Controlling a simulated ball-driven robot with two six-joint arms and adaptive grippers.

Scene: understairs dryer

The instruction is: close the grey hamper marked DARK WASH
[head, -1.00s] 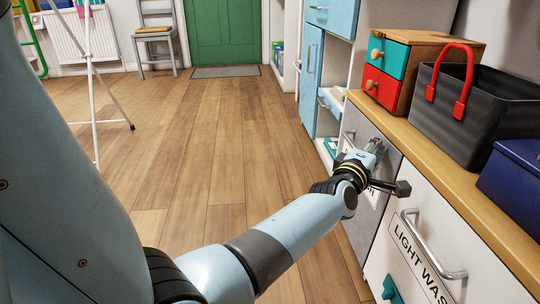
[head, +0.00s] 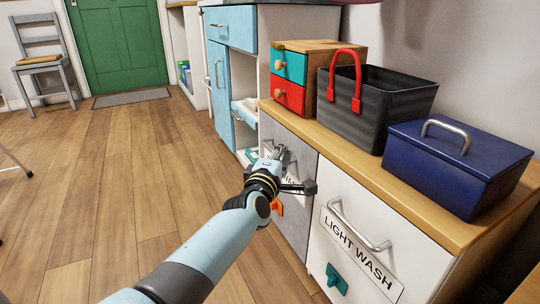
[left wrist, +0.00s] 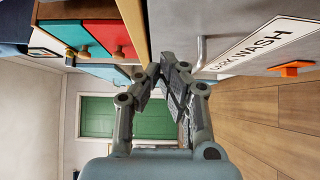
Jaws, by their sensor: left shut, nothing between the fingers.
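The grey hamper (head: 296,222) is below the wooden worktop, left of the white LIGHT WASH front. Its front looks roughly in line with that white front; I cannot tell if a small gap remains. My left gripper (head: 280,154) is shut and empty at the hamper's upper front, covering much of its label and handle. In the left wrist view the gripper (left wrist: 167,72) is beside the metal handle (left wrist: 200,52), and I cannot tell whether they touch. The DARK WASH label (left wrist: 264,45) and orange tab (left wrist: 291,68) show there. My right gripper is not in view.
The white LIGHT WASH hamper (head: 330,262) with a metal handle (head: 355,225) stands to the right. A drawer box (head: 292,82), dark basket (head: 372,115) and blue box (head: 450,170) stand on the worktop (head: 350,165).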

